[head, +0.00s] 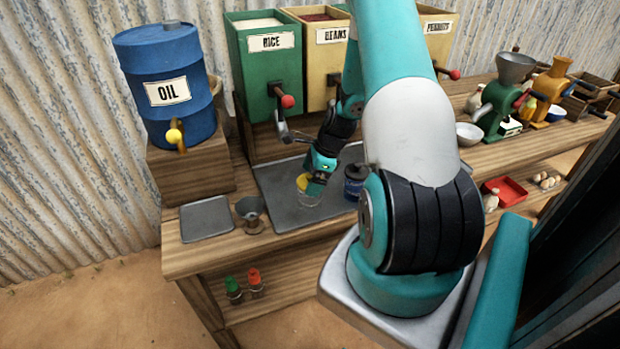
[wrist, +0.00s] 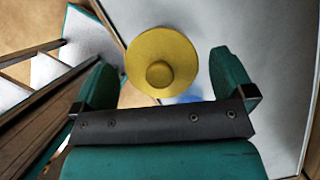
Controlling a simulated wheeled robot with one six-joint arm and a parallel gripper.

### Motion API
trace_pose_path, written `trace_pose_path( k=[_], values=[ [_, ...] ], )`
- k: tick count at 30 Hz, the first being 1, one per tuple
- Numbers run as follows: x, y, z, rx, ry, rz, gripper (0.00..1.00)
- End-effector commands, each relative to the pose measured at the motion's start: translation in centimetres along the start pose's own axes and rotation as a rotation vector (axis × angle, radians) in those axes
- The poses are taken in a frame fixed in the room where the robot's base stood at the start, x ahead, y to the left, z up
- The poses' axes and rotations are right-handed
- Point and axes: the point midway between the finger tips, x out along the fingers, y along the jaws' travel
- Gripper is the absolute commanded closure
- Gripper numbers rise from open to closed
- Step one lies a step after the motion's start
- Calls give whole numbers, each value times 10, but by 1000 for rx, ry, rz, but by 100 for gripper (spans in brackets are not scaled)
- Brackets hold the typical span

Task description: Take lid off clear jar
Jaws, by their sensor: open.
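The clear jar (head: 307,199) stands upright on the grey metal tray, mostly hidden behind my gripper in the head view. Its yellow lid (wrist: 161,64) is round with a central knob and is seen from above in the wrist view. The lid's edge also shows in the head view (head: 302,181). My gripper (wrist: 164,78) is open, with one teal finger on each side of the lid. I see gaps between the fingers and the lid; the height between them is hard to tell.
A dark blue jar (head: 353,188) stands just right of my gripper on the tray (head: 280,183). A funnel (head: 250,212) and a smaller grey tray (head: 206,217) are to the left. The blue oil drum (head: 168,110) and the rice bin (head: 268,75) stand behind.

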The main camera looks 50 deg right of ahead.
Motion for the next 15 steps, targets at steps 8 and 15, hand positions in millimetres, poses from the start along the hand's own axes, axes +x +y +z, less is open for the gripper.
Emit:
trace_pose_path(
  k=[8,15],
  values=[
    [1,0,0,0,0,-1,14],
    [1,0,0,1,0,0,43]
  ],
)
